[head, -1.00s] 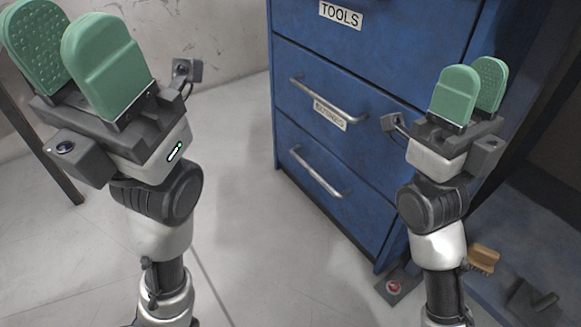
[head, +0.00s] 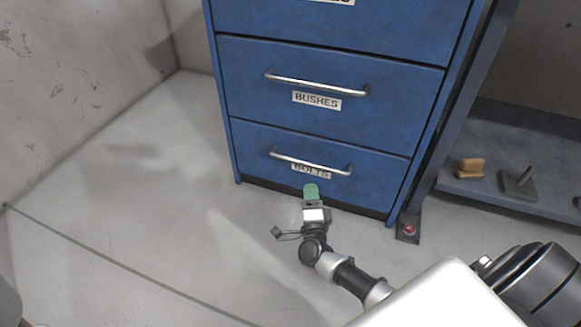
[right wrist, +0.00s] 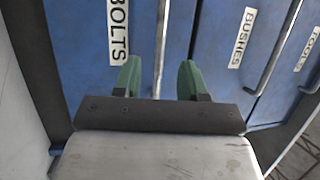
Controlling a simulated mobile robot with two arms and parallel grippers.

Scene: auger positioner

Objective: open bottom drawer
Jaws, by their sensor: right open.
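The bottom drawer (head: 380,170) of the blue cabinet, labelled BOLTS, is closed; its face fills the left of the right wrist view (right wrist: 85,60). Its silver bar handle (head: 310,161) runs across the upper front. My right gripper (head: 311,190), with green fingers, is just in front of and below the handle. In the right wrist view the fingers (right wrist: 158,75) are apart, and the handle (right wrist: 160,45) shows in line with the gap between them. They are not closed on it. My left gripper is out of view.
The BUSHES drawer (head: 235,75) above is closed, with its own handle (head: 316,83). To the right, a low shelf (head: 530,205) holds a wooden brush (head: 470,168) and a dark tool (head: 519,183). A red button (head: 409,230) sits by the cabinet foot. The floor left is clear.

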